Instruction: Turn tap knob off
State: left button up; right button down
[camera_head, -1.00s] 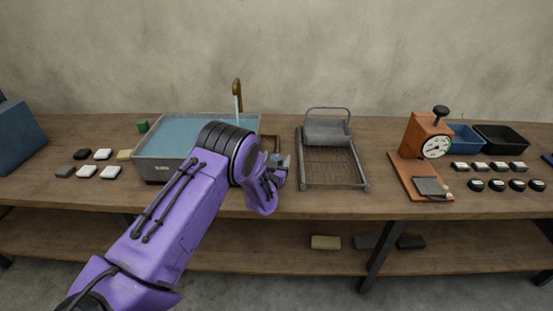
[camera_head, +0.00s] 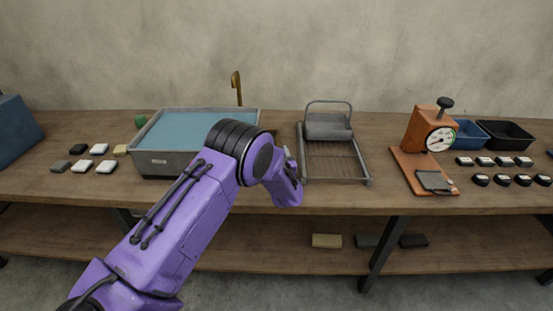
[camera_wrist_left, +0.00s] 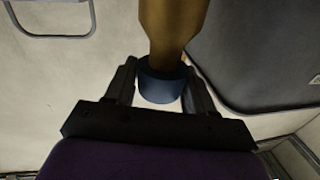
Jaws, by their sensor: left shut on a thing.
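The brass tap (camera_head: 237,84) rises behind the grey sink (camera_head: 166,164), which holds blue water. No stream shows below its spout. In the left wrist view, a blue knob (camera_wrist_left: 161,84) sits at the end of a brass stem (camera_wrist_left: 172,30). My left gripper (camera_wrist_left: 161,90) has its two dark fingers on either side of the knob, shut on it. In the head view my purple left arm covers the sink's front right corner, and the knob and fingertips are mostly hidden behind the wrist. My right gripper is not in view.
Right of my wrist stands a wire rack (camera_head: 335,165) with a grey roller (camera_head: 327,126). Farther right are an orange dial device (camera_head: 424,128), a blue bin (camera_head: 470,133) and a black bin (camera_head: 503,134). Several small blocks lie left of the sink.

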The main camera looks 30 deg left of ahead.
pick_arm(q)
jog(key=shift+y, duration=0.3)
jog(key=o, duration=0.9)
jog(key=shift+o, duration=0.2)
jog(key=b+v, duration=0.2)
jog(key=v, duration=0.8)
jog(key=shift+s+d+r, duration=0.15)
jog(key=shift+d+r, duration=0.05)
jog(key=shift+d, duration=0.1)
